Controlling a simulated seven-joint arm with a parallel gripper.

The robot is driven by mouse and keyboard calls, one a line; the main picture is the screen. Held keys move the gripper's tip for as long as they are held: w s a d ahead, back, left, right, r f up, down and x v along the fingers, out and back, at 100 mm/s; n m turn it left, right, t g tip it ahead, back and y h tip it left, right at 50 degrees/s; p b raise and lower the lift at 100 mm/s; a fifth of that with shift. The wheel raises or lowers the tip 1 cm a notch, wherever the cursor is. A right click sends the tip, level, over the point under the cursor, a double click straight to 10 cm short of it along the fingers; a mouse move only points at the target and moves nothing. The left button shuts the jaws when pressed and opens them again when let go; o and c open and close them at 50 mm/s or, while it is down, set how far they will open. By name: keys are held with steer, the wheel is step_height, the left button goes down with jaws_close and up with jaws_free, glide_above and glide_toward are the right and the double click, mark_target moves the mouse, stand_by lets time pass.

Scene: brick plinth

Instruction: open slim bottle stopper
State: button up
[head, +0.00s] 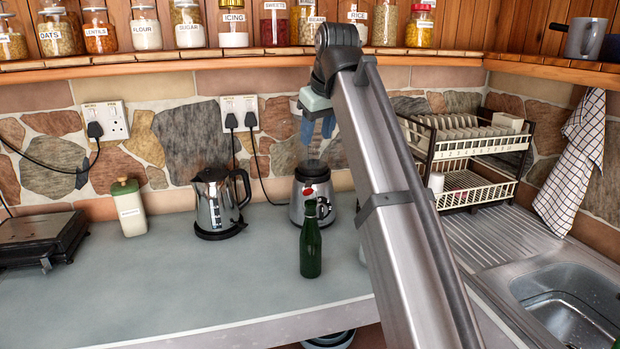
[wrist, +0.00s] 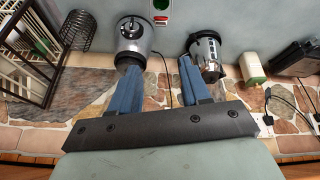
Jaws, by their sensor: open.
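A slim dark green bottle (head: 310,246) stands upright on the counter, in front of a silver appliance. A red stopper (head: 309,193) shows at its top in the head view. In the wrist view, a green and red piece of the bottle (wrist: 163,17) shows at the top edge, and the rest is cut off. My gripper (head: 316,136) is raised above and behind the bottle, near the stone wall, with its blue fingers pointing down. In the wrist view, the fingers of my gripper (wrist: 159,65) are apart with nothing between them.
The silver appliance (head: 298,207) stands right behind the bottle. A steel kettle (head: 215,200) and a cream canister (head: 129,210) stand to the left. A dish rack (head: 470,185) and a sink (head: 570,300) are to the right. The front left of the counter (head: 180,285) is clear.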

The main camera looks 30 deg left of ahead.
steer(key=m, duration=0.2)
glide_toward(308, 186)
steer(key=x, duration=0.7)
steer(key=shift+w, duration=0.15)
steer(key=shift+r, duration=0.1)
jaws_close()
stand_by(0.5)
